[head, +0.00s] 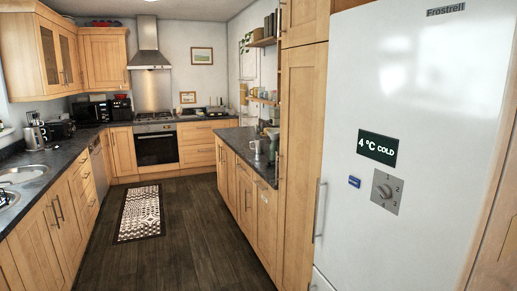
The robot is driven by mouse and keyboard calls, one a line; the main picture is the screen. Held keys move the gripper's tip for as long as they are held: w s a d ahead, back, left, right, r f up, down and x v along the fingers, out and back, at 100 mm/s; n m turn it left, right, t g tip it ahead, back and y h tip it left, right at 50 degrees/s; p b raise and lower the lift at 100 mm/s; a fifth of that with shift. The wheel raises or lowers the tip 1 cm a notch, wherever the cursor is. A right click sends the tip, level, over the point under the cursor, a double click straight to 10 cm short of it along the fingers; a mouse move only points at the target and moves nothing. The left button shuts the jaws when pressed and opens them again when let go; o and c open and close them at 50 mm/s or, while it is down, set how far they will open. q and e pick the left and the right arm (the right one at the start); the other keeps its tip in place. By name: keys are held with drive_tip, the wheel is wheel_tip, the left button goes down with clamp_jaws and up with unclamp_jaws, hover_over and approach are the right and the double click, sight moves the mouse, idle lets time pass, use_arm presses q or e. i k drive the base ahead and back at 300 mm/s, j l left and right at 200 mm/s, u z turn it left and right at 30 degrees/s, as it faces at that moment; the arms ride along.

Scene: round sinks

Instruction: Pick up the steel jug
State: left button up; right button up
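A small grey jug-like vessel (257,148) stands on the dark counter at the right, near the tall wooden cabinet. A silvery kettle or jug (34,137) stands on the left counter, behind the sink. Both are small in the picture, and I cannot tell for sure which one is the steel jug. Neither of my grippers is in view.
The white fridge (420,110) fills the near right. A patterned rug (141,213) lies on the dark floor, which is clear between the counters. The round sink (22,174) is at the left. The oven (156,147) is at the back.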

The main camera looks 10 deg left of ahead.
sight(258, 149)
drive_tip(key=i+j+u, duration=0.3)
drive_tip(key=i+u, duration=0.25)
drive_tip(key=i, duration=0.3)
drive_tip(key=i+j+u, duration=0.2)
drive_tip(key=i, duration=0.85)
drive_tip(key=i+j+u, duration=0.15)
drive_tip(key=i, duration=0.9)
drive_tip(key=i+j+z, duration=0.15)
drive_tip(key=i+z, duration=0.15)
drive_tip(key=i, duration=1.1)
drive_tip(key=i+z, duration=0.4)
drive_tip(key=i+j+z, duration=0.1)
drive_tip(key=z, duration=0.35)
drive_tip(key=i+j+z, duration=0.25)
drive_tip(key=z, duration=0.15)
drive_tip(key=i+j+z, duration=0.1)
drive_tip(key=i+z, duration=0.15)
drive_tip(key=z, duration=0.2)
drive_tip(key=i+j+z, duration=0.15)
drive_tip(key=z, duration=0.3)
drive_tip(key=i+j+z, duration=0.25)
drive_tip(key=z, duration=0.25)
drive_tip(key=i+j+z, duration=0.15)
drive_tip(key=j+z, duration=0.15)
drive_tip(key=z, duration=0.15)
